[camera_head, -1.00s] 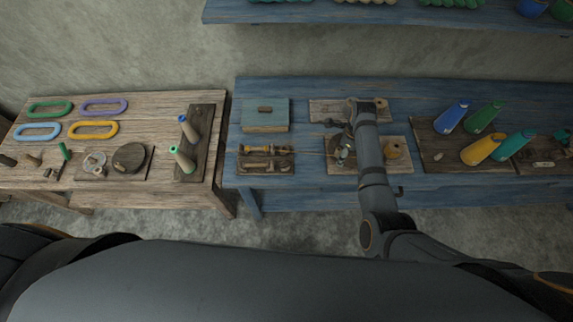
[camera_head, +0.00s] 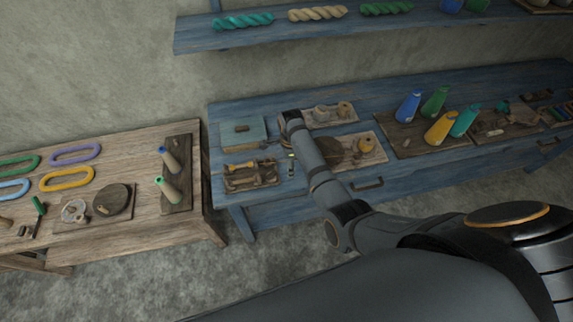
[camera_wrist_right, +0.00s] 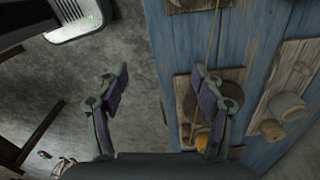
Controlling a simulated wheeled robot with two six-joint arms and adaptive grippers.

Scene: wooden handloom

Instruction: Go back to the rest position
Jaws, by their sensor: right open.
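My right arm (camera_head: 318,170) reaches in from the lower right over the blue table. Its wrist is above the table between the tool tray (camera_head: 262,184) and the board with a dark disc (camera_head: 334,152); the fingers are hard to make out there. In the right wrist view, my right gripper (camera_wrist_right: 160,82) is open, its two fingers wide apart with nothing between them. Grey floor shows between the fingers, and the blue table edge runs beside the right finger. My left gripper is in neither current view.
The blue table (camera_head: 285,212) also holds a blue-grey box (camera_head: 243,133) and coloured cones (camera_head: 440,128). A plain wooden table (camera_head: 180,228) at left bears colourful rings and two cones. A blue shelf (camera_head: 240,38) hangs above. Floor is open in front.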

